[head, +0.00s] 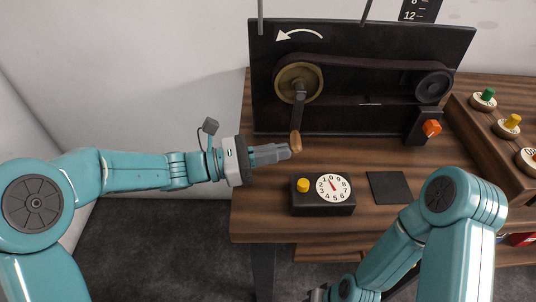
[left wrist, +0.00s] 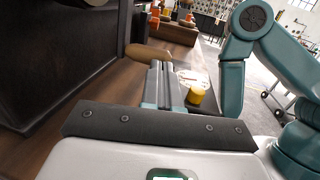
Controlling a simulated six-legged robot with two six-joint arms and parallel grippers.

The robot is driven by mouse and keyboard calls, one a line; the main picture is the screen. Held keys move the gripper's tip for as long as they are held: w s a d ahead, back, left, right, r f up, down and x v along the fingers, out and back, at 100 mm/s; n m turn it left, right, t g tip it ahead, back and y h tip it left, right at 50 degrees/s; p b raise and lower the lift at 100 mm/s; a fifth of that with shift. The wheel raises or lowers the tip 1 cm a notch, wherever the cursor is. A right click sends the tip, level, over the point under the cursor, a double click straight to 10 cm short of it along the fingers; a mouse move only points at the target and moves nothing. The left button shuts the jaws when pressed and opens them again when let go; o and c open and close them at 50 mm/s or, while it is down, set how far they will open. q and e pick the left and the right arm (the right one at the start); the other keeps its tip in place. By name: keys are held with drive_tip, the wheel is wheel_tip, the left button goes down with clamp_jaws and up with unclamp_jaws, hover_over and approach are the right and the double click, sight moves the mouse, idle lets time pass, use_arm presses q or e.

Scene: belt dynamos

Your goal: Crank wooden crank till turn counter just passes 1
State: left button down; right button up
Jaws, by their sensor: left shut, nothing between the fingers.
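The wooden crank handle (head: 296,142) hangs at the lower end of a dark crank arm (head: 298,105), below the brass-coloured pulley (head: 299,82). My left gripper (head: 290,152) is shut and empty, its fingertips right beside the handle on its left. In the left wrist view the handle (left wrist: 148,52) lies across just beyond the fingertips (left wrist: 161,66); I cannot tell whether they touch. The turn counter (head: 333,187) is a white dial on a black box with a yellow button (head: 303,185). Its red needle points up and slightly left; the exact reading is unclear. My right gripper's fingers are out of view.
A belt (head: 365,63) runs from the pulley to a smaller black pulley (head: 433,87) on a black panel with a white curved arrow pointing left. An orange part (head: 431,128) sits below it. A dark pad (head: 389,187) lies right of the counter. A wooden rack (head: 490,125) with coloured knobs stands right.

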use_arm(q)
drive_tip(key=d, duration=0.2)
drive_tip(key=d+f, duration=0.1)
drive_tip(key=d, duration=0.1)
drive_tip(key=shift+d+b, duration=0.15)
drive_tip(key=shift+b, duration=0.25)
drive_tip(key=shift+x, duration=1)
drive_tip(key=shift+s+d+r, duration=0.1)
drive_tip(key=shift+d, duration=0.3)
drive_tip(key=shift+s+d+r, duration=0.15)
drive_tip(key=shift+d, duration=0.2)
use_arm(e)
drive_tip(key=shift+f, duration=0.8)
use_arm(q)
drive_tip(key=v, duration=1.5)
drive_tip(key=shift+a, duration=0.2)
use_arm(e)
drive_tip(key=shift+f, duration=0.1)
use_arm(q)
drive_tip(key=shift+a, duration=0.25)
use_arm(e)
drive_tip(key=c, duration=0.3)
use_arm(q)
drive_tip(key=shift+s+a, duration=0.1)
drive_tip(key=shift+a, duration=0.05)
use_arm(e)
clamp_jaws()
